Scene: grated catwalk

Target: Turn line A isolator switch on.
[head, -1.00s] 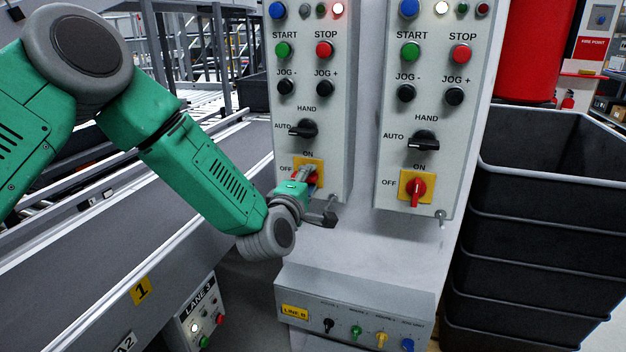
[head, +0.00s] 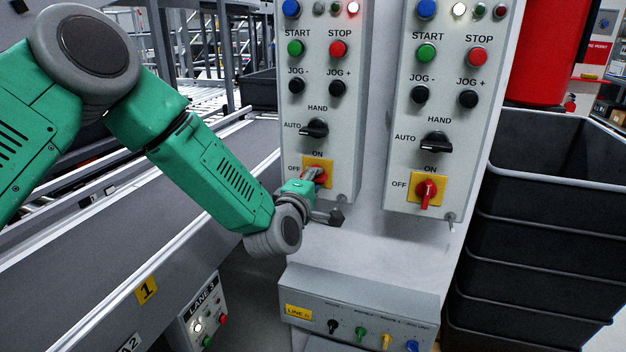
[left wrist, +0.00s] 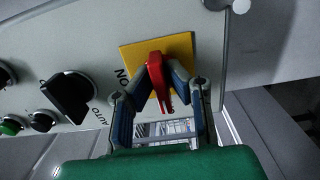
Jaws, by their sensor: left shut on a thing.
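The left panel's isolator switch has a yellow plate (head: 318,165) with ON above it and OFF to its left. My left gripper (head: 318,177) is shut on its red handle (left wrist: 159,82) and hides most of it in the head view. In the left wrist view, my left gripper (left wrist: 162,88) has a finger on each side of the handle. No line A label can be read. My right gripper is out of view.
Above the left isolator are a black HAND/AUTO selector (head: 314,128) and several buttons. A low box (head: 360,300) with small coloured knobs juts out below. A conveyor (head: 130,240) runs at left. Stacked black bins (head: 550,200) stand at right.

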